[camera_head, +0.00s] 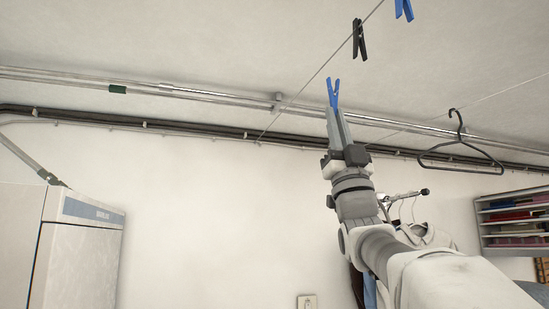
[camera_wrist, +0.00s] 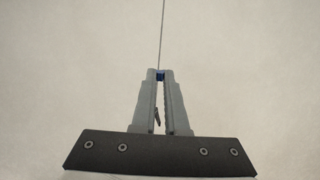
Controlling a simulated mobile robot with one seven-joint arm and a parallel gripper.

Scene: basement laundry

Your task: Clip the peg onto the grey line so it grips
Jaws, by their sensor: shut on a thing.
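A blue peg (camera_head: 333,94) stands up out of my gripper (camera_head: 335,112), its two prongs spread in a V at the top. My gripper is shut on it. In the wrist view, a small part of the blue peg (camera_wrist: 160,76) shows between the fingertips (camera_wrist: 160,72). A thin grey line (camera_head: 335,58) runs from top right down to the left, close to the peg's tips. In the wrist view the line (camera_wrist: 162,35) comes down to the peg from above. I cannot tell whether the line lies between the prongs.
A black peg (camera_head: 359,40) and another blue peg (camera_head: 404,10) are at upper right, along the line. A dark hanger (camera_head: 461,147) hangs from a second thin line at right. Pipes (camera_head: 200,95) cross behind. A white cabinet (camera_head: 60,245) stands left; shelves (camera_head: 515,218) are at right.

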